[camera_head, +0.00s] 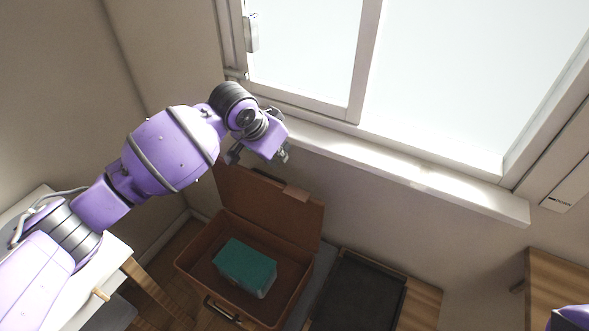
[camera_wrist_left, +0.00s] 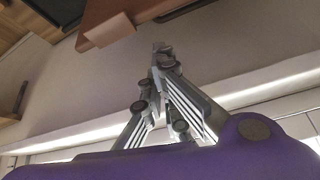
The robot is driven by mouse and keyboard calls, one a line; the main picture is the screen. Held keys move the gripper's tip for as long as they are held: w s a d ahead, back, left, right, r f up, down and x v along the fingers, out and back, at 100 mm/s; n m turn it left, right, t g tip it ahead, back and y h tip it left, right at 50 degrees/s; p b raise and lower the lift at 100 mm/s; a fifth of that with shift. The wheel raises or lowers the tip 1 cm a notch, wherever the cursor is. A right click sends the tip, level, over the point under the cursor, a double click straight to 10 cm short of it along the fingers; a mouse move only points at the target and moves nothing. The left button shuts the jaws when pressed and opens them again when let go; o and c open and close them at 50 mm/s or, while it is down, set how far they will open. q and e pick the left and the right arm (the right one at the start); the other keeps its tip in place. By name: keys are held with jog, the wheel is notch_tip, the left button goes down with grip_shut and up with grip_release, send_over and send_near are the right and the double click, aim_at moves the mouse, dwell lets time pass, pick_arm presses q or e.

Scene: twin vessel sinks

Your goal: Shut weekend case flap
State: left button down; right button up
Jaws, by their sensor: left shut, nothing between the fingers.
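The weekend case (camera_head: 193,257) is brown and stands open below the window. Its flap (camera_head: 262,205) is raised, leaning back towards the wall, with a small tab (camera_head: 297,192) on its upper edge. A teal box (camera_head: 245,267) lies inside the case. My left gripper (camera_head: 284,156) is shut and empty, just above the flap's upper edge near the wall. In the left wrist view, the shut fingers (camera_wrist_left: 162,52) point towards the flap (camera_wrist_left: 100,12) and its tab (camera_wrist_left: 107,31), with no clear contact. My right gripper is out of view.
A dark tray (camera_head: 357,290) lies right of the case. The window sill (camera_head: 410,180) juts out above, close to my left gripper. A white-topped table (camera_head: 108,268) stands at left, and wooden furniture (camera_head: 555,270) at right.

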pick_arm(q)
jog(key=b+x, duration=0.1)
jog(key=x, duration=1.1)
jog(key=shift+b, duration=0.3)
jog(key=shift+f, duration=0.1)
